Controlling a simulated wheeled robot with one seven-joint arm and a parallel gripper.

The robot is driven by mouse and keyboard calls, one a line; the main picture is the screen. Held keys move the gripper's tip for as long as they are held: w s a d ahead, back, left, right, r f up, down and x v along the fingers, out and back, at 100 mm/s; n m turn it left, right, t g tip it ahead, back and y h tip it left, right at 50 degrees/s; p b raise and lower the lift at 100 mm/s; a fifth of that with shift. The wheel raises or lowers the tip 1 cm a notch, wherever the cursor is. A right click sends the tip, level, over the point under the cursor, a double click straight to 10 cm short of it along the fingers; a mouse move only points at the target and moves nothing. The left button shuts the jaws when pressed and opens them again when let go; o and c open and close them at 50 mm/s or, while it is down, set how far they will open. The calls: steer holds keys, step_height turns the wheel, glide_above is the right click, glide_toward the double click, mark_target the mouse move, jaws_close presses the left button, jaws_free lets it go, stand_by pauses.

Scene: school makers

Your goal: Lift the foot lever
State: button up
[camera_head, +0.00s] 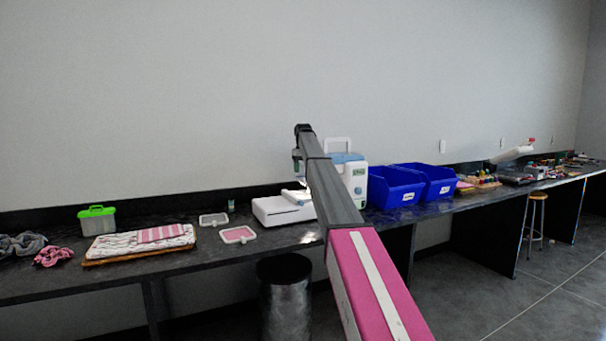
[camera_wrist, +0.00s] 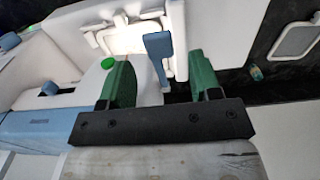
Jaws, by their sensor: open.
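The white and light-blue sewing machine (camera_head: 356,182) stands on the dark counter in the head view, partly hidden behind my arm. In the wrist view its white body (camera_wrist: 70,45) fills the left and upper middle. A blue lever (camera_wrist: 158,45), which looks like the foot lever, shows just beyond my gripper. My gripper (camera_wrist: 160,70) has two green fingers spread apart, and the lever appears in the gap between them, near the tips. I cannot tell whether either finger touches it. In the head view my arm hides most of the gripper.
Two blue bins (camera_head: 395,187) stand to the right of the machine. Left of it are small white frames (camera_head: 238,235), a fabric pile on a board (camera_head: 140,243) and a green-lidded box (camera_head: 97,220). A dark metal bin (camera_head: 286,300) stands below the counter.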

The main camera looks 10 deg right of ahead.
step_height(320, 180, up, 9)
steer(key=shift+f, duration=0.2)
stand_by(0.3)
